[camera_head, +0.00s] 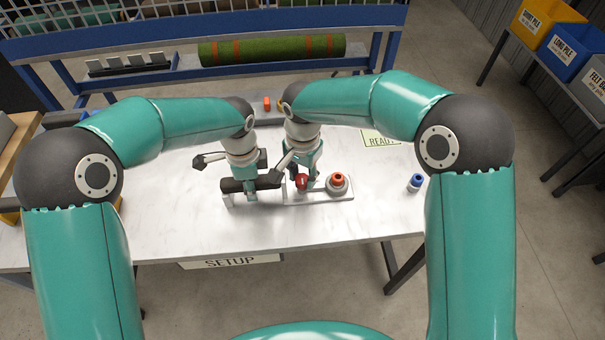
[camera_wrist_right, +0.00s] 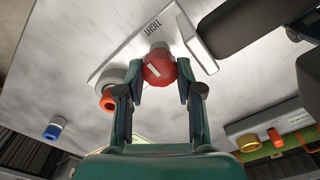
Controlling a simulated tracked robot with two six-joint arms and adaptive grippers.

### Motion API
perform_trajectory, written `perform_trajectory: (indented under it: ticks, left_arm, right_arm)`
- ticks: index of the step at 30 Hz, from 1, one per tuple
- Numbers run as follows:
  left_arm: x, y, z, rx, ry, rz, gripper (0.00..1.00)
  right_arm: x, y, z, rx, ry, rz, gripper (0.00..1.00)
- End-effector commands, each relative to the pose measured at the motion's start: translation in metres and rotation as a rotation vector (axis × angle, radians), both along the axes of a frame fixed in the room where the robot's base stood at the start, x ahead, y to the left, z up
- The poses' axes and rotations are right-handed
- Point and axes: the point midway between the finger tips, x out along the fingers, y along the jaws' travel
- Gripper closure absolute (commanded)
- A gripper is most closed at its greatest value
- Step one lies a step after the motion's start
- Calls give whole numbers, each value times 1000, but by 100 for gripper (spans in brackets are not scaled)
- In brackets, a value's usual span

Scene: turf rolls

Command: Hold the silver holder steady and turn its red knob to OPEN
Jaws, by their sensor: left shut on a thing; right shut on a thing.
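The silver holder (camera_head: 340,194) lies on the white table, a flat plate with a dark bar (camera_head: 233,186) at its left. My left gripper (camera_head: 250,192) is shut on this dark bar. The red knob (camera_head: 302,182) sits on the plate. My right gripper (camera_head: 304,180) is shut on it from above. In the right wrist view both fingers of the right gripper (camera_wrist_right: 160,82) touch the sides of the red knob (camera_wrist_right: 158,66). The word TIGHT is readable on the plate (camera_wrist_right: 128,44); the word OPEN is not visible.
A silver piece with an orange-red ring (camera_head: 338,181) stands close right of the knob. A small blue-capped piece (camera_head: 416,182) stands farther right. A READY card (camera_head: 380,138) lies behind. The table's front strip is clear. A green turf roll (camera_head: 270,50) rests on the rack behind.

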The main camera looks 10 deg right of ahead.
Motion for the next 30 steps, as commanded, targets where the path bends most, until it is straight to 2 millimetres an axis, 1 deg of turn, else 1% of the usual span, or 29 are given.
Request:
perform_trajectory:
  ticks: [5,11,30]
  left_arm:
    - [0,-1,0,-1,-1,0,100]
    - [0,-1,0,-1,-1,0,100]
    - [0,0,0,-1,0,0,100]
  right_arm:
    - [0,0,0,1,-1,57,99]
    - [0,1,1,1,-2,183,99]
    - [1,1,1,1,-3,777,99]
